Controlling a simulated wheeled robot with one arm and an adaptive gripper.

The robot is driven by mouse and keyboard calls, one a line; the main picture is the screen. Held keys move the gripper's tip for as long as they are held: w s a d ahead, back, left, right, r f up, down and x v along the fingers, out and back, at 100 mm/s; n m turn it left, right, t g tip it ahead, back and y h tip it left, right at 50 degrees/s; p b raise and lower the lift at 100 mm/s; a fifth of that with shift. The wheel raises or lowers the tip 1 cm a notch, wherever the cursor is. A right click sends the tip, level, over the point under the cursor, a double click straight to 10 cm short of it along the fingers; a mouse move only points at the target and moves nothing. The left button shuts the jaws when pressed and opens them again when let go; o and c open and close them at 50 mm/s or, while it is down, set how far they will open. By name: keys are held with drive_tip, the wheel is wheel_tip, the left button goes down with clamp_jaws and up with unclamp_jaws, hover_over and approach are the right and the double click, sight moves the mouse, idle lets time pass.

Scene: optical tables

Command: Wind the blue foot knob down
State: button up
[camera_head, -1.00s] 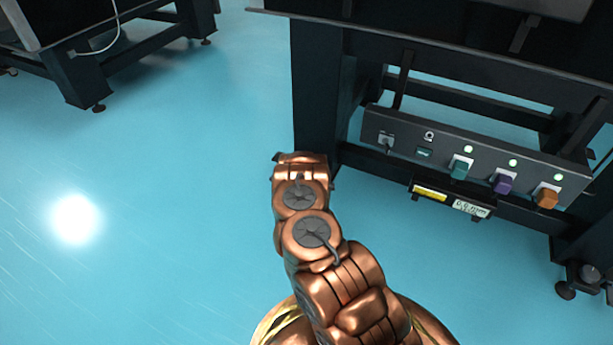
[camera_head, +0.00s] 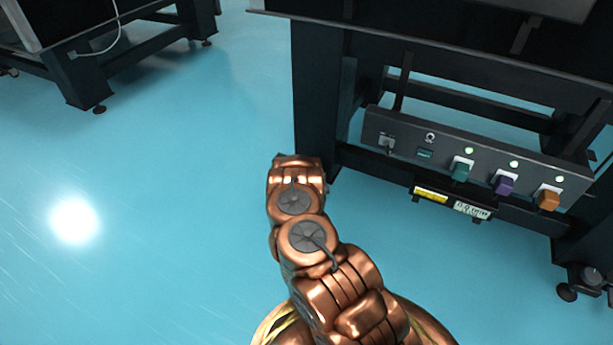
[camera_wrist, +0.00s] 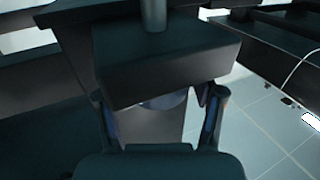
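In the wrist view my gripper (camera_wrist: 163,106) has its two fingers spread wide, below a dark block on the table's underframe. A dull blue-grey rounded part (camera_wrist: 170,101), which looks like the blue foot knob, shows between the fingers under the block. Its upper side is hidden by the block, and I see no clear contact with either finger. In the head view my copper arm reaches toward the foot of the near table leg (camera_head: 318,95). It hides the gripper and the knob there.
A control panel (camera_head: 400,138) with teal, purple and orange switches and lit green lamps runs along the table's lower frame. A yellow label and a small display (camera_head: 472,210) hang below it. Another dark table (camera_head: 85,85) stands at upper left. The blue floor (camera_head: 170,230) at left is clear.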

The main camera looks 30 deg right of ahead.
drive_tip(key=shift+s, duration=0.1)
drive_tip(key=v, duration=1.1)
drive_tip(key=shift+s+a, duration=0.25)
drive_tip(key=shift+s, duration=0.05)
idle(0.5)
idle(0.7)
